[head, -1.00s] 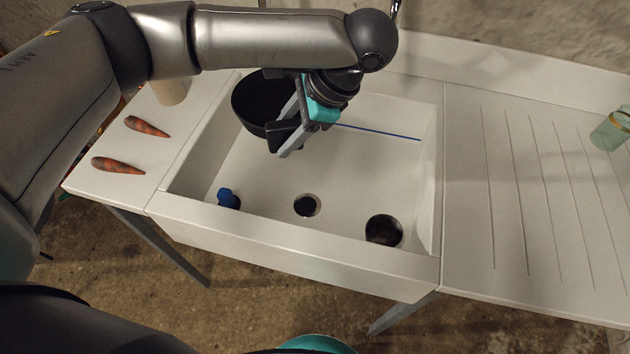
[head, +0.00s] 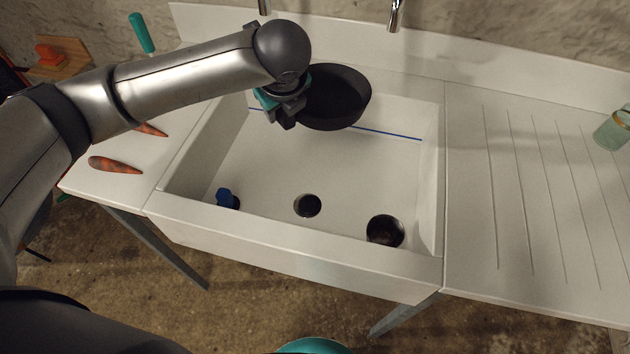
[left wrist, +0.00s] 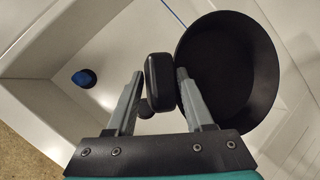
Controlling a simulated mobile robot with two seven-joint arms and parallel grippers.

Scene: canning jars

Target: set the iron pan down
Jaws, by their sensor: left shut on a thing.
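The iron pan (head: 338,98) is black, round and deep, and is over the back middle of the white sink (head: 265,165). It looks roughly level; I cannot tell how far it is above the sink floor. My left gripper (head: 284,112) is at the pan's left side, shut on its short handle. In the left wrist view, the gripper (left wrist: 160,95) has a finger on each side of the dark handle (left wrist: 160,82), with the pan (left wrist: 228,75) to the right. The gripper and arm hide part of the pan's left side. My right gripper is not in view.
A blue object (head: 226,197) sits at the sink's front left, a drain hole (head: 307,205) at the front middle, and a dark round thing (head: 385,230) at the front right. The grooved drainboard (head: 530,180) is mostly clear, with a glass jar (head: 612,130) at its right. Carrots (head: 115,165) lie on the left counter.

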